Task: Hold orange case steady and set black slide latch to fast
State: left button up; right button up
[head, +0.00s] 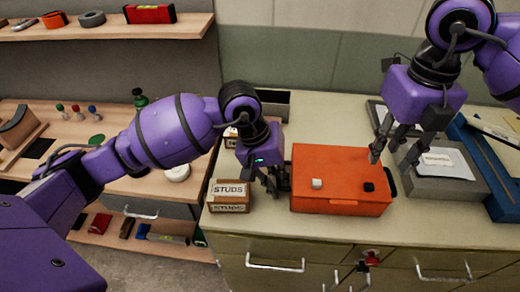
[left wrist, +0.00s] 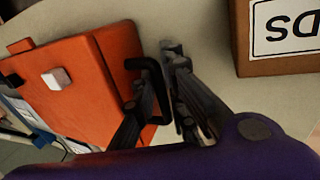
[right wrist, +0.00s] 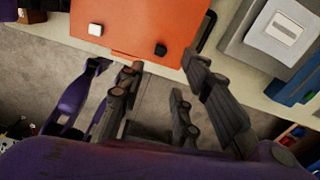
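The orange case (head: 335,171) lies on the counter. A white slide latch (head: 317,183) is at the left of its top and a black slide latch (head: 369,187) at the right. Both latches also show in the right wrist view, white (right wrist: 95,29) and black (right wrist: 161,50). My left gripper (head: 273,183) is at the case's left side. In the left wrist view its fingers close around the black side handle (left wrist: 158,78), one on each side of the bar. My right gripper (head: 392,155) is open and empty, pointing down above the case's right rear, apart from the black latch.
A cardboard STUDS box (head: 230,196) stands left of the case, close to my left gripper. A grey case with a white label (head: 437,162) and a blue tray (head: 478,160) lie to the right. The counter in front of the case is clear.

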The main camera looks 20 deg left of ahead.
jog(key=c, duration=0.7)
jog(key=shift+s+f, duration=0.15)
jog(key=shift+f, duration=0.15)
grip_shut()
jog(key=a+m+y, duration=0.1)
jog(key=m, duration=0.5)
jog(key=a+r+m+y, duration=0.1)
jog(key=a+m, duration=0.1)
jog(key=m, duration=0.5)
jog(key=a+m+y, duration=0.1)
jog(key=a+m, duration=0.1)
jog(key=m, duration=0.4)
jog(key=shift+r+g+y, duration=0.3)
jog(key=shift+y, duration=0.1)
